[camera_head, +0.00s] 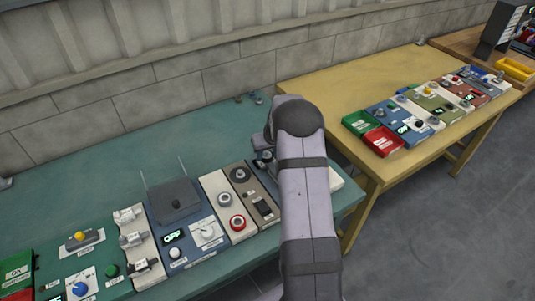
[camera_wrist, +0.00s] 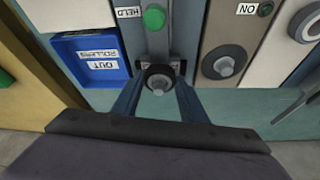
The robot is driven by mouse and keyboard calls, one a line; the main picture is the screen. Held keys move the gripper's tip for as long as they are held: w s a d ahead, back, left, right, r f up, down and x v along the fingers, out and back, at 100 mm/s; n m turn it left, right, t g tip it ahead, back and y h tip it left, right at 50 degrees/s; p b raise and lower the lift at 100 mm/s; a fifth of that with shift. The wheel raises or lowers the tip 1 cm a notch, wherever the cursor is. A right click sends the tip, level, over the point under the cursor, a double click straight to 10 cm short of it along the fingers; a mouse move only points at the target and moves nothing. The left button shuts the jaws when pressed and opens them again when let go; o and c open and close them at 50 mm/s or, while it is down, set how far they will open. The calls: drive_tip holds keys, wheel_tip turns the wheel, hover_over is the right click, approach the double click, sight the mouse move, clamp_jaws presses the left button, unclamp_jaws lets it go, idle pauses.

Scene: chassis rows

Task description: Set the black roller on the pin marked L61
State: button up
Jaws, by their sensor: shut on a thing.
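In the wrist view my gripper (camera_wrist: 158,92) is shut on the black roller (camera_wrist: 147,80), with one finger on each side of it. A pale metal pin end (camera_wrist: 158,83) shows in the roller's middle. The roller is over a grey-blue panel strip (camera_wrist: 150,45); I cannot tell whether it is seated or just above. A small label behind the roller is mostly covered, and I cannot read L61 on it. In the head view my gripper (camera_head: 262,157) is partly hidden by my arm, and the roller cannot be made out.
In the wrist view a blue tray (camera_wrist: 64,62) labelled OUT ROLLERS lies left of the strip. A green button (camera_wrist: 154,17) beside a HELD label is above the roller. A grey disc on a pin (camera_wrist: 224,64) is on the right panel. A yellow table (camera_head: 330,90) stands right in the head view.

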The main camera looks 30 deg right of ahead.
idle(0.3)
drive_tip(key=o, duration=1.1)
drive_tip(key=shift+r, duration=0.1)
drive_tip(key=b+v, duration=0.2)
drive_tip(key=v, duration=0.5)
drive_tip(key=shift+r, duration=0.1)
wheel_tip(320, 180, up, 7)
drive_tip(key=p, duration=0.4)
drive_tip(key=shift+p, duration=0.3)
